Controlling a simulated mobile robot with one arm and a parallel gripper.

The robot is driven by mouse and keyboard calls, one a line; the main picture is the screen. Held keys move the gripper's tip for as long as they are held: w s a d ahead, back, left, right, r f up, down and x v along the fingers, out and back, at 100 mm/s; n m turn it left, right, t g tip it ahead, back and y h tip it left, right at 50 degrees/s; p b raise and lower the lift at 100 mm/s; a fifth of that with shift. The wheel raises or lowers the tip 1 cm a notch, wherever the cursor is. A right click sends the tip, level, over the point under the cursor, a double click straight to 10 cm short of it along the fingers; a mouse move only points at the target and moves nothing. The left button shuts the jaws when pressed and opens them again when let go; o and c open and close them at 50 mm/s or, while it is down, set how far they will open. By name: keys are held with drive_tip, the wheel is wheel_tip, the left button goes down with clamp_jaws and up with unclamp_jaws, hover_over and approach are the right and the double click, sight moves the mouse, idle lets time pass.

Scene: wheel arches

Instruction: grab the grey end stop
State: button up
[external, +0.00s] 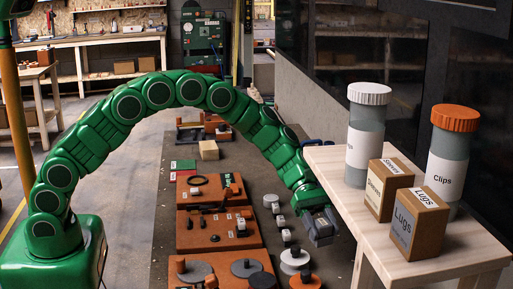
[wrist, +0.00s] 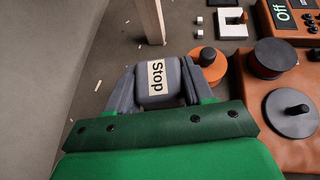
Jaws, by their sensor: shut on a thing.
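The grey end stop (wrist: 172,92) is a small block with a cream label reading "Stop" in the wrist view. My gripper (wrist: 158,82) is shut on it, with one grey finger on each side. In the external view my gripper (external: 321,226) hangs at the end of the green arm, beside the left edge of the wooden table and above the floor-level parts. There the end stop is hard to tell apart from the grey fingers.
The wooden table (external: 420,248) close on the right holds two jars and two labelled boxes; its leg (wrist: 150,20) stands ahead in the wrist view. Orange panels (external: 190,240) with knobs and discs lie to the left. An orange disc (wrist: 208,66) lies just right of the end stop.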

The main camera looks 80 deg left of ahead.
drive_tip(key=s+a+r, duration=0.1)
drive_tip(key=s+r, duration=0.2)
drive_tip(key=s, duration=0.5)
drive_tip(key=shift+s+a+r, duration=0.15)
drive_tip(key=shift+a+r, duration=0.1)
drive_tip(key=shift+r, duration=0.15)
